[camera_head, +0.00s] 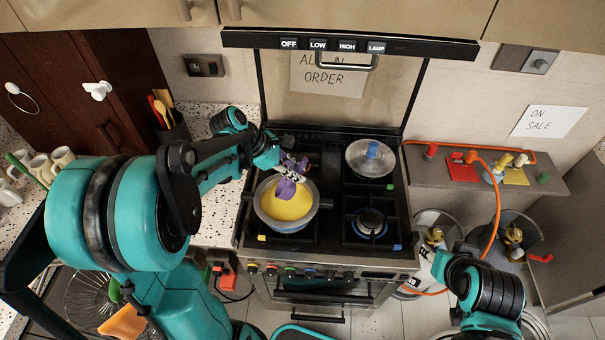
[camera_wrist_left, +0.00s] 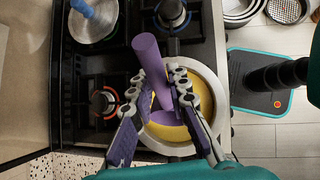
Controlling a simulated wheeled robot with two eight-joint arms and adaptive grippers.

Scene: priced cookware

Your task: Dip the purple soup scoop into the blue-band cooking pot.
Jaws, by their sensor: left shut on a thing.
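The cooking pot (camera_head: 263,216) stands on the front-left burner and holds yellow soup; I cannot make out a blue band on it. It also shows in the left wrist view (camera_wrist_left: 211,81). My left gripper (camera_head: 292,168) is above the pot's far side, shut on the handle of the purple soup scoop (camera_head: 285,189). In the left wrist view, the scoop's thick handle (camera_wrist_left: 148,54) passes between my fingers (camera_wrist_left: 161,82). Its lower end is over or in the soup; how deep is unclear.
A lidded pan (camera_head: 371,157) with a blue knob sits on the back-right burner. The front-right burner (camera_head: 369,224) is bare with a blue glow. Gas cylinders (camera_head: 434,262) stand right of the stove (camera_head: 330,260), with an orange hose. A utensil holder (camera_head: 174,133) stands at left.

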